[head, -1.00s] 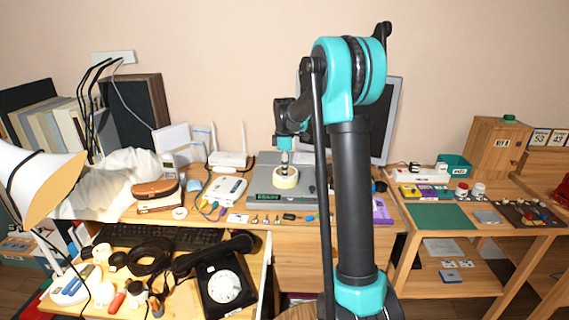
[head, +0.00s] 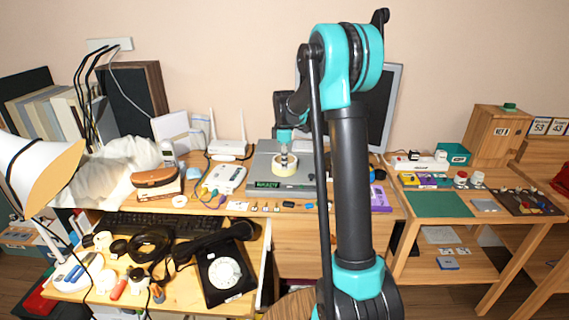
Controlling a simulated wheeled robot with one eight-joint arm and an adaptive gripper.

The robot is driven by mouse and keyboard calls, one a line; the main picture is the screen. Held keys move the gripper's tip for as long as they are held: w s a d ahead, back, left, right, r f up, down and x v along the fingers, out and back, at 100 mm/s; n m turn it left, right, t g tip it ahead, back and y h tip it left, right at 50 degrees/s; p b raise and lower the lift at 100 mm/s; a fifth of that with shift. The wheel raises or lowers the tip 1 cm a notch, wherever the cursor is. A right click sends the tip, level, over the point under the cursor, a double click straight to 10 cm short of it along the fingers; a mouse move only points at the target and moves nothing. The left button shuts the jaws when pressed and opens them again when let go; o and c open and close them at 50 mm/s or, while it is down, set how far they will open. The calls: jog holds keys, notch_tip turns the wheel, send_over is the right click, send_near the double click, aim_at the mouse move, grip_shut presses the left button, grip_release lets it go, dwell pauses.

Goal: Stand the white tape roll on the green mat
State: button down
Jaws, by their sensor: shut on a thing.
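The white tape roll (head: 284,168) is a cream-white ring in the head view, at or just above the grey device with a green display (head: 262,184) on the desk. My gripper (head: 284,157) points down at it and is shut on it; the fingertips are small and partly merge with the roll. I cannot tell whether the roll touches the device. The green mat (head: 438,204) lies flat on the wooden side table to the right, with its surface bare.
A monitor (head: 388,110) stands behind my arm. A purple box (head: 380,198) sits at the desk's right edge, with a gap before the side table.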

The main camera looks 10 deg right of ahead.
jog(key=shift+r, duration=2.55)
